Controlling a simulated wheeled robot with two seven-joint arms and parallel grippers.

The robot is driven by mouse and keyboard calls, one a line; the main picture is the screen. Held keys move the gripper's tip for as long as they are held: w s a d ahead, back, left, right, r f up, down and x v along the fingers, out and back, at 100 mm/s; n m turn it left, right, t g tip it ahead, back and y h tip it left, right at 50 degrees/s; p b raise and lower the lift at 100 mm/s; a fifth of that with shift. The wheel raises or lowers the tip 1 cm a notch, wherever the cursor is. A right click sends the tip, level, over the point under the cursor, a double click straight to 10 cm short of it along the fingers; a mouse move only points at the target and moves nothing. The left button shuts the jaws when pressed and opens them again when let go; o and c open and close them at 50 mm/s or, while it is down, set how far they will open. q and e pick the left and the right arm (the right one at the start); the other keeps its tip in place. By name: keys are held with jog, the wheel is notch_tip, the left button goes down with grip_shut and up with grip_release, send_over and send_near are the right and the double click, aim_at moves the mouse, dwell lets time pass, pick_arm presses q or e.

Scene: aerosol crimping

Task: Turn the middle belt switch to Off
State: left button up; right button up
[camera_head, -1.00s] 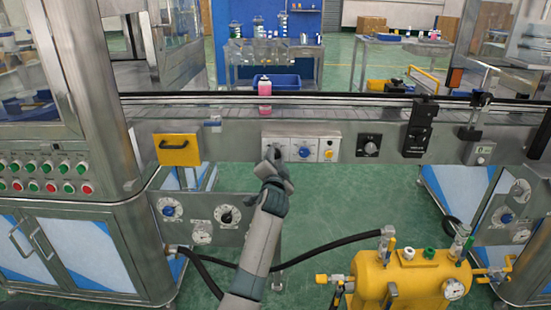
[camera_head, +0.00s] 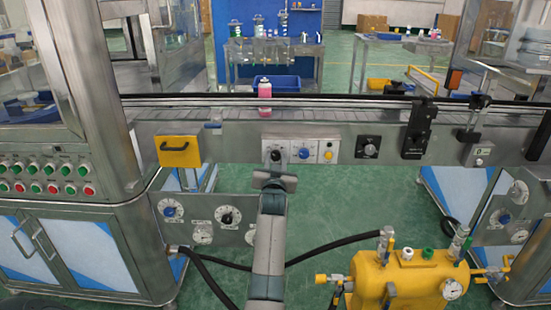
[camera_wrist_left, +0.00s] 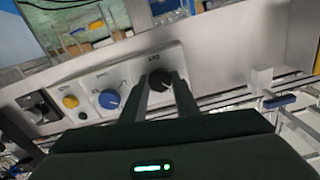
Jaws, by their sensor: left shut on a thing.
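A light control panel (camera_head: 330,139) on the front of the conveyor carries a black rotary knob on its left, a blue knob (camera_head: 304,153) in its middle and a yellow button (camera_head: 328,155) on its right. My left gripper (camera_head: 275,160) is at the black knob. In the left wrist view the panel appears turned around, and the two fingers of my left gripper (camera_wrist_left: 160,84) are closed on the sides of the black knob (camera_wrist_left: 159,76). The blue knob (camera_wrist_left: 109,98) is beside it, free. The dial labels are too small to read. My right gripper is out of view.
A pink bottle (camera_head: 265,88) stands on the conveyor above the panel. A yellow handled plate (camera_head: 179,150) is to the left, another black knob (camera_head: 368,147) to the right. A yellow tank (camera_head: 412,281) with a black hose stands at lower right. Green floor is open below.

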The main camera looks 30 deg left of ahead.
pick_arm(q)
jog(key=shift+n, duration=0.8)
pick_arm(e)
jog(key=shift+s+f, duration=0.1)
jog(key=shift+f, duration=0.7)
pick_arm(q)
jog(key=o, duration=1.1)
jog(key=shift+c, duration=0.2)
jog(key=shift+s+d+f, duration=0.1)
jog(key=shift+s, duration=0.05)
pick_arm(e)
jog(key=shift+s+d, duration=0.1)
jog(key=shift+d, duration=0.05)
